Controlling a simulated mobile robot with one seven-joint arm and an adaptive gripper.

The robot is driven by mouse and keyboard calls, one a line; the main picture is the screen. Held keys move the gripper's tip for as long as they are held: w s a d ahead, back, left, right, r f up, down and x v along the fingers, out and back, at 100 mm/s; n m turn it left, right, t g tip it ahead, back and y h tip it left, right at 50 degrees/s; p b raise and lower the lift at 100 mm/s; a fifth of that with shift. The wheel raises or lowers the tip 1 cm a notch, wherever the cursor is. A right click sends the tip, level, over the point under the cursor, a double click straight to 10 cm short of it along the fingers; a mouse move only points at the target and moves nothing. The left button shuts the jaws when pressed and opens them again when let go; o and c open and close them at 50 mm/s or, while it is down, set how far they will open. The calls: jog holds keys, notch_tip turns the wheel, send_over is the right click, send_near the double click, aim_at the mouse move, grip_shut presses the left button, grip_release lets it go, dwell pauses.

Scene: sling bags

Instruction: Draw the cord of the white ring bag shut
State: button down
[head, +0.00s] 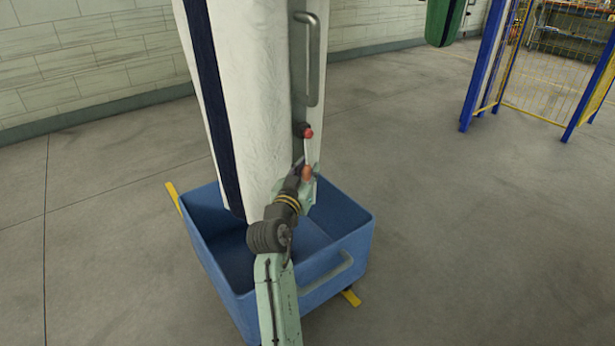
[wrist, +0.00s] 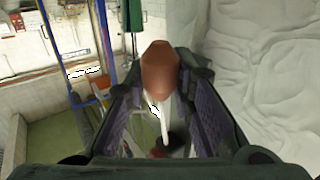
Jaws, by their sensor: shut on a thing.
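The white ring bag (head: 250,90) hangs upright with a dark navy stripe down its left part. A red and black cord stop (head: 305,131) sits on its right side, and a short white cord (head: 307,152) runs down from it to a brown knob (head: 307,174). My gripper (head: 303,170) is at the knob, beside the lower part of the bag. In the wrist view the knob (wrist: 159,68) is between the finger ends, with the white cord (wrist: 164,120) behind it. The bag's wrinkled white cloth (wrist: 262,75) fills the right. The bag's top is out of view.
A blue bin (head: 340,235) with a grey handle stands under the bag, on yellow floor strips. A green bag (head: 440,22) hangs farther back. The floor at right is clear up to blue posts (head: 487,65).

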notch_tip(320, 180, down, 7)
jog(key=b, duration=0.4)
jog(key=shift+d, duration=0.15)
jog(key=shift+w, duration=0.1)
jog(key=c, duration=1.7)
grip_release()
jog(key=shift+f, duration=0.15)
jog(key=o, duration=0.4)
jog(key=shift+r, duration=0.25)
jog(key=shift+c, duration=0.2)
jog(key=shift+r, duration=0.1)
notch_tip(320, 180, up, 10)
jog(key=shift+f, duration=0.1)
